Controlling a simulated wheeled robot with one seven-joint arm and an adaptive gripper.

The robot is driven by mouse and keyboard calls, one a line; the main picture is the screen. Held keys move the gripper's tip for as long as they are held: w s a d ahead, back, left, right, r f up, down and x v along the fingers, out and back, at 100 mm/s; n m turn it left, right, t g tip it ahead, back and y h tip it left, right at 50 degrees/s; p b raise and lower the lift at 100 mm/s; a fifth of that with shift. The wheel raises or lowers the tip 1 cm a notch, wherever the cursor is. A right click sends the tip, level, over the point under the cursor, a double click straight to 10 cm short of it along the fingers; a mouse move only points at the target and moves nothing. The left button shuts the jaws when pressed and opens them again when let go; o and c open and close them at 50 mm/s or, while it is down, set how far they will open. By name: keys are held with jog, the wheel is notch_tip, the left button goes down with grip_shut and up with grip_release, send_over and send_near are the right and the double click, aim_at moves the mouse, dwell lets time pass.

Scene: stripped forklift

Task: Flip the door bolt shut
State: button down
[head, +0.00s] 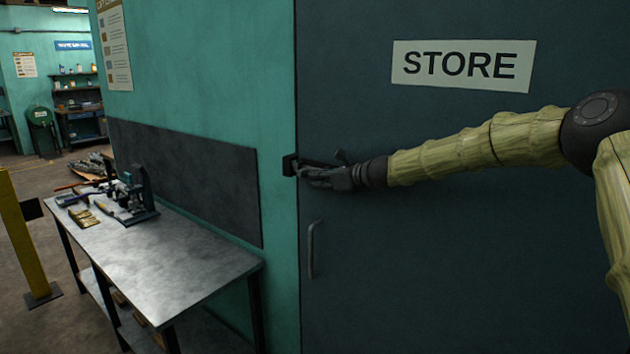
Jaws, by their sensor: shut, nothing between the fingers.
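The dark STORE door (440,240) fills the right half of the head view and sits closed against the teal wall. The door bolt (322,161) is a dark bar at the door's left edge, and its dark keeper (289,165) is on the wall beside it. My gripper (303,173) is shut and empty, reaching in from the right just below the bolt bar. Its tips are close to the keeper. I cannot tell whether they touch the bolt. My gripper hides part of the bolt, and whether the bar sits in the keeper is unclear.
A grey handle (312,250) is on the door below the bolt. A metal workbench (180,275) with tools and a small press (138,190) stands along the wall at left. A yellow post (22,235) stands at far left. The space before the door is clear.

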jog(key=b+v, duration=0.3)
jog(key=v, duration=0.8)
jog(key=shift+s+d, duration=0.2)
jog(key=shift+d, duration=0.1)
